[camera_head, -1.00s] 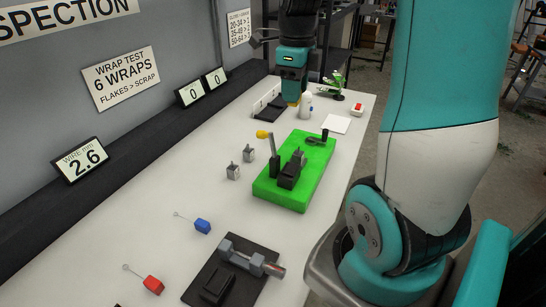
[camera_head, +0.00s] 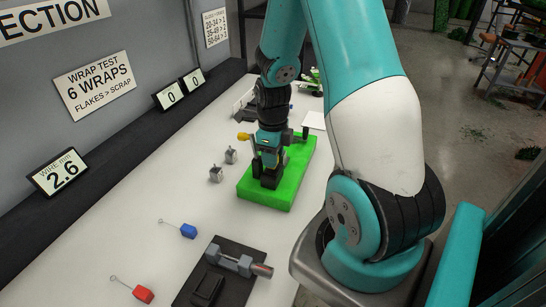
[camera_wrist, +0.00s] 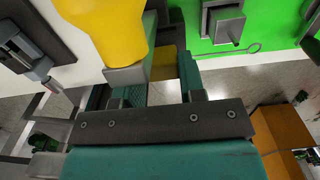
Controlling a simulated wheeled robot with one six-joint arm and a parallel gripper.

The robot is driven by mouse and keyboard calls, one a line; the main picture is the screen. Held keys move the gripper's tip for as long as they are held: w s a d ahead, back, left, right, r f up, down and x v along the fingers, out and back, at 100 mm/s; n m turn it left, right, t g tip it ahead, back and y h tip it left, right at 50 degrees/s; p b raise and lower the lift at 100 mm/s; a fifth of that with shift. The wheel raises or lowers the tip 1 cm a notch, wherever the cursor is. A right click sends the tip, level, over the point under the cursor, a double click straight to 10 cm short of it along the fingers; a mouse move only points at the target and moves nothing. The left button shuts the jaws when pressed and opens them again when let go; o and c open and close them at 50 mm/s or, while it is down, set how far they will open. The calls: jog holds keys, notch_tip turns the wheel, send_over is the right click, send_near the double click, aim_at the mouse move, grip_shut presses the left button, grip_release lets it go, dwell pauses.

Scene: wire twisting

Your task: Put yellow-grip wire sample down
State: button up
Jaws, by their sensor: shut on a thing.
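My gripper (camera_wrist: 163,85) is shut on the yellow grip (camera_wrist: 164,64) of the wire sample, a small block between the jaws in the wrist view. In the camera_head view my gripper (camera_head: 268,160) points down over the green base (camera_head: 268,198) of the fixture, and the held sample is hard to make out there. A yellow knob (camera_head: 244,136) shows left of my gripper and looms large in the wrist view (camera_wrist: 115,25), very close to the jaws.
Two small grey metal pieces (camera_head: 216,173) stand left of the green base. Blue (camera_head: 188,231) and red (camera_head: 144,294) grip samples lie on the white bench (camera_head: 130,215). A black plate with a grey roller device (camera_head: 235,262) is in front.

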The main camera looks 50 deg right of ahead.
jog(key=shift+f, duration=0.7)
jog(key=o, duration=1)
jog(key=shift+f, duration=0.1)
notch_tip(320, 180, up, 12)
jog(key=b, duration=0.2)
jog(key=s+a+r+n+t+y, duration=0.1)
jog(key=a+r+n, duration=0.2)
jog(key=a+n, duration=0.65)
jog(key=s+a+r+n+y, duration=0.1)
jog(key=a+r+n, duration=0.1)
jog(key=a+n, duration=0.75)
jog(key=s+a+r+n, duration=0.1)
jog(key=s+a+n, duration=0.2)
jog(key=n, duration=0.3)
jog(key=s+a+r+n+y, duration=0.1)
jog(key=s+a+n, duration=0.3)
jog(key=n, duration=0.3)
jog(key=s+a+r+n+g+y, duration=0.1)
jog(key=s+a+n, duration=0.3)
jog(key=n, duration=0.3)
jog(key=shift+s+a, duration=0.1)
